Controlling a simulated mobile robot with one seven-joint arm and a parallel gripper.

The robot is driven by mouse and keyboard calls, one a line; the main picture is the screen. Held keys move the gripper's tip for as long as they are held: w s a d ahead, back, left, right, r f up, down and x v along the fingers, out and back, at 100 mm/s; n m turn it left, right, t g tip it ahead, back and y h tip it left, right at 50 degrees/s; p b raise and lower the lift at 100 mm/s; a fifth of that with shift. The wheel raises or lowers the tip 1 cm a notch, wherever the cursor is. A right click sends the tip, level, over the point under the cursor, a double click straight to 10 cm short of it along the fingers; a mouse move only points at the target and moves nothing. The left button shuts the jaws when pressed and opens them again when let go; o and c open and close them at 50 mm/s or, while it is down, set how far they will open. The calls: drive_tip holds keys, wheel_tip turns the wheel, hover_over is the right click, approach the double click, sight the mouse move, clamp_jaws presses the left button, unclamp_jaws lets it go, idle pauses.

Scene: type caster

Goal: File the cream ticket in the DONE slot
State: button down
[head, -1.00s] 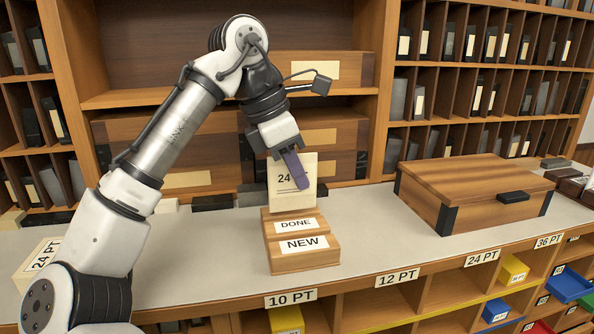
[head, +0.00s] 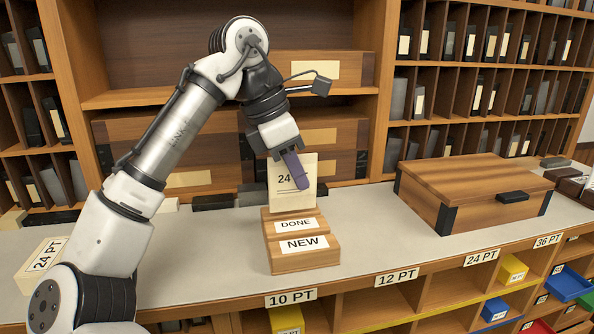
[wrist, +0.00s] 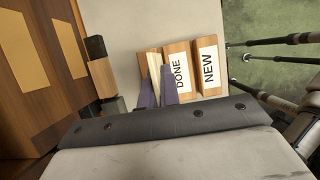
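The cream ticket (head: 282,193), marked 24, stands nearly upright at the back of a stepped wooden holder (head: 304,263). The holder has a DONE label (head: 296,225) on its upper, rear step and a NEW label (head: 304,244) on its front step. My gripper (head: 296,172) points down, with purple fingers closed on the ticket. In the wrist view, the ticket (wrist: 154,64) shows edge-on between the two fingers (wrist: 157,92), beside the DONE label. The ticket's lower edge meets the rear of the holder; I cannot tell whether it is inside the slot.
A wooden box (head: 470,190) with black corners stands right of the holder. Dark blocks (head: 212,202) line the back. The counter (head: 370,230) is clear between holder and box.

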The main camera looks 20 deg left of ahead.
drive_tip(key=shift+s+f+b, duration=0.1)
drive_tip(key=shift+f+b, duration=0.2)
drive_tip(key=shift+f, duration=0.15)
drive_tip(key=shift+d+r, duration=0.1)
drive_tip(key=shift+r, duration=0.05)
drive_tip(key=shift+r+p, duration=0.45)
drive_tip(key=shift+p, duration=0.2)
